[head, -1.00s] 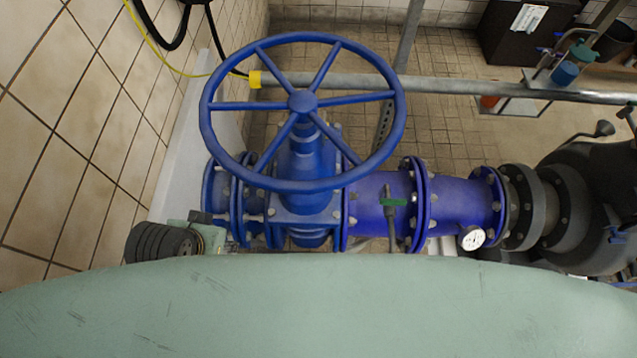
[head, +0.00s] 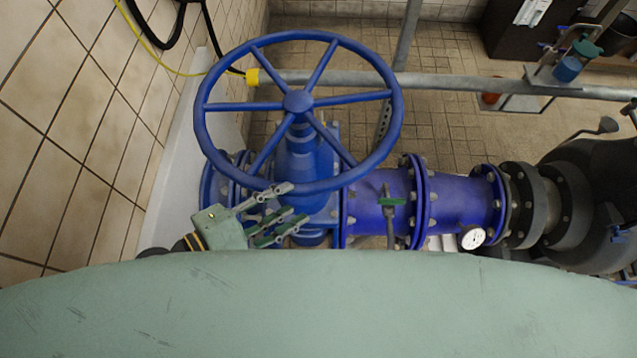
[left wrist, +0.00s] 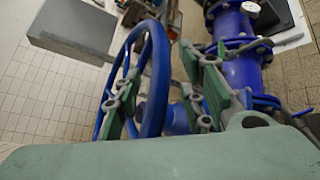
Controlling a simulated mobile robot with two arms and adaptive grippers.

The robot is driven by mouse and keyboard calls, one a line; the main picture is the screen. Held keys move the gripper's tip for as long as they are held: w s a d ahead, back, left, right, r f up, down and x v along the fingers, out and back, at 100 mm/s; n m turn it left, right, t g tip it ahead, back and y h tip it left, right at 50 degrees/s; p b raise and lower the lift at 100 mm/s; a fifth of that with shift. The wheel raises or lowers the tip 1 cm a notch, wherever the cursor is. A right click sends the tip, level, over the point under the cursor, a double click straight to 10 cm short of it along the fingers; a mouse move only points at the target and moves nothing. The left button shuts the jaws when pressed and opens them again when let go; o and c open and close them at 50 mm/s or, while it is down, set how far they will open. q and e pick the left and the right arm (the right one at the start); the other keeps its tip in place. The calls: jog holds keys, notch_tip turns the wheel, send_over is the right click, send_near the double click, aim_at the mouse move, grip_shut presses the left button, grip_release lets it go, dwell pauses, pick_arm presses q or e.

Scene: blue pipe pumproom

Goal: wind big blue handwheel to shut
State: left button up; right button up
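The big blue handwheel (head: 298,102) has a round rim, several spokes and a central hub. It sits on top of the blue valve body (head: 300,150) in the head view. My left gripper (head: 292,206) is at the near, lower-left part of the rim, with its fingers spread and pointing right. In the left wrist view the rim of the handwheel (left wrist: 156,80) runs between the open fingers of my left gripper (left wrist: 165,95). I cannot tell whether any finger touches the rim. My right gripper is not in view.
A tiled wall (head: 85,130) stands close on the left. A grey horizontal pipe (head: 450,84) passes behind the wheel.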

aim_at(307, 189)
pick_arm(q)
jog(key=shift+r+n, duration=0.1)
jog(key=shift+n, duration=0.2)
jog(key=shift+w+d+p, duration=0.2)
jog(key=shift+p, duration=0.25)
jog(key=p+x, duration=0.1)
jog(key=x, duration=0.2)
jog(key=p+x, duration=0.1)
jog(key=x, duration=0.3)
jog(key=shift+w+a+p, duration=0.2)
jog(key=shift+p, duration=0.1)
jog(key=shift+w+d+f, duration=0.1)
jog(key=shift+w+f, duration=0.15)
jog(key=shift+w, duration=0.25)
jog(key=shift+d, duration=0.15)
jog(key=shift+c, duration=1.2)
jog(key=shift+s, duration=0.2)
jog(key=shift+c, duration=0.9)
jog(key=shift+s+r, duration=0.15)
jog(key=shift+s, duration=0.15)
jog(key=shift+c, duration=1.1)
jog(key=shift+s+r, duration=0.1)
jog(key=shift+s, duration=0.1)
grip_shut()
jog(key=shift+w, duration=0.1)
jog(key=shift+w, duration=0.1)
